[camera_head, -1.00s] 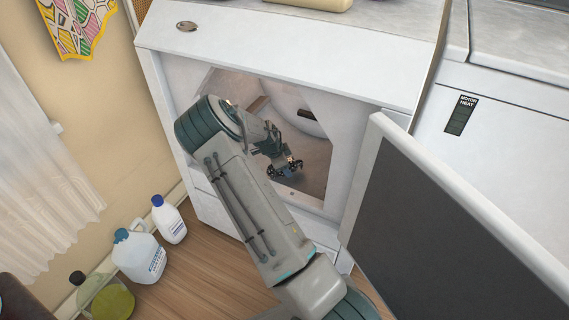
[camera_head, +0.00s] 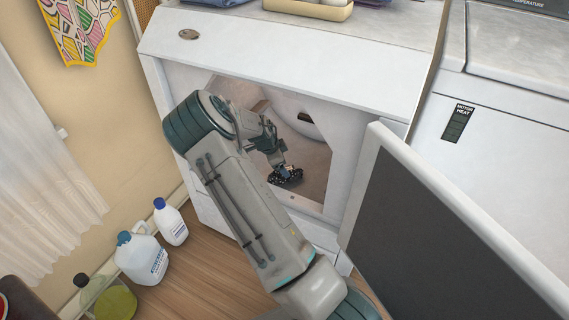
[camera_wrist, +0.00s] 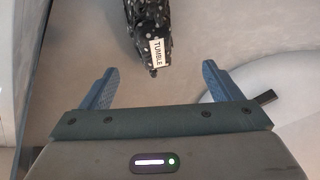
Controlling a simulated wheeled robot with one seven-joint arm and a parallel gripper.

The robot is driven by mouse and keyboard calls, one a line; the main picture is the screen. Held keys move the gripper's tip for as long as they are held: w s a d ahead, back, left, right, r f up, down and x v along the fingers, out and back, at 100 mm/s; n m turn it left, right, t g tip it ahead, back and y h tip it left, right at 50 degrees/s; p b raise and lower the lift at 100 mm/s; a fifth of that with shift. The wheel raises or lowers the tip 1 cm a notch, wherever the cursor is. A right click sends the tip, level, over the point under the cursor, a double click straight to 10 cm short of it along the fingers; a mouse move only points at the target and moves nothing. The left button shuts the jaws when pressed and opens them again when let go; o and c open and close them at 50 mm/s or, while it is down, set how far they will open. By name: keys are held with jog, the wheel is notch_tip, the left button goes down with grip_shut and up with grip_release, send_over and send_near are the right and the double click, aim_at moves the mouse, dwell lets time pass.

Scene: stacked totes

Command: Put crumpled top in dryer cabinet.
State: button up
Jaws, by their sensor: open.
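The crumpled top (camera_head: 287,177) is black with white dots. It lies on the cabinet floor just inside the opening, right below my gripper (camera_head: 282,168) in the head view. In the wrist view the top (camera_wrist: 150,28), with a white tag reading "TUMBLE", is ahead of the fingertips and roughly centred between them. My gripper (camera_wrist: 160,76) is open, with nothing between its blue fingers. The dryer cabinet (camera_head: 330,150) is white and open at the front, and my arm reaches in through the opening. My arm hides the opening's lower left part.
The open cabinet door (camera_head: 440,235) stands to the right of my arm. A white jug (camera_head: 140,257), a white bottle (camera_head: 171,222) and a yellow-green container (camera_head: 108,300) stand on the floor at left. A tan tray (camera_head: 308,8) sits on top.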

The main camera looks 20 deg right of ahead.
jog(key=p+v, duration=0.2)
jog(key=v, duration=0.5)
jog(key=shift+r, duration=0.3)
jog(key=shift+a, duration=0.1)
dwell(0.3)
